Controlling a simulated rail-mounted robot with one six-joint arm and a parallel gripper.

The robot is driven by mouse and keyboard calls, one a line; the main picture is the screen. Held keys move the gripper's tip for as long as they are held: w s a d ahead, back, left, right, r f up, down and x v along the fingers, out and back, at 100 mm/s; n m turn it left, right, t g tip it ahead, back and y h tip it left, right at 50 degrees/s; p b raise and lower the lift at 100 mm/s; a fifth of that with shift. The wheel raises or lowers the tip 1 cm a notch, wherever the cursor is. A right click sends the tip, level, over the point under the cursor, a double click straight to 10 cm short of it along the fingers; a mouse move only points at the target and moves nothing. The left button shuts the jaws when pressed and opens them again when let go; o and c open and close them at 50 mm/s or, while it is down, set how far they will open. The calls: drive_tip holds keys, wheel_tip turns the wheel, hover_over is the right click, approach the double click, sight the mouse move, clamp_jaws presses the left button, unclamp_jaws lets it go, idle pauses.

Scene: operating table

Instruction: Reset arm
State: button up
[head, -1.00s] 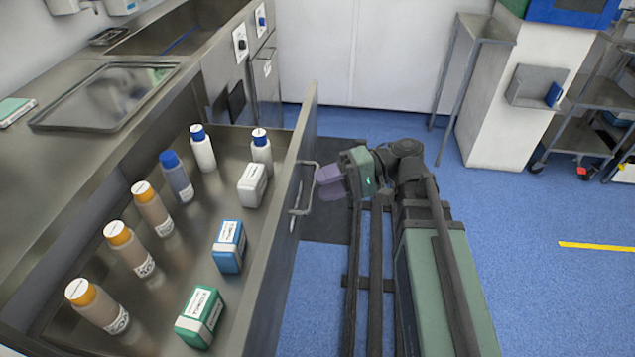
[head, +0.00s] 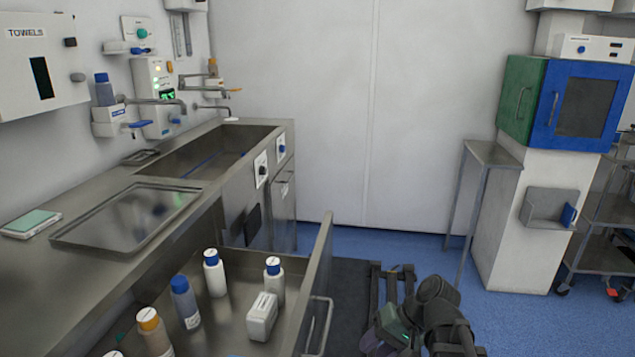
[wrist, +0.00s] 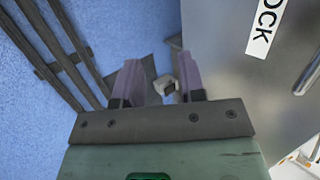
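My gripper (wrist: 160,80) shows in the wrist view with its two purple fingers apart and nothing held between them. In the head view my folded arm is at the bottom edge, right of the open drawer (head: 322,262), with the green gripper body (head: 392,324) low in the picture. The fingertips are not clear there. The drawer handle (head: 320,325) is left of the gripper body and apart from it.
The drawer holds several bottles and boxes, among them a white box (head: 262,316) and a blue-grey bottle (head: 185,302). A steel counter (head: 100,205) with a tray (head: 125,243) runs along the left. A side table (head: 492,154) and a blue-doored cabinet (head: 585,110) stand at right.

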drive_tip(key=s+d+f+h, duration=0.2)
drive_tip(key=d+f+h, duration=0.25)
drive_tip(key=h, duration=0.25)
wheel_tip(320, 180, up, 25)
drive_tip(key=n+h+p, duration=0.1)
drive_tip(key=p, duration=2.3)
drive_tip(key=shift+a+f+t, duration=0.15)
drive_tip(key=shift+a+t, duration=0.15)
drive_tip(key=shift+a, duration=0.05)
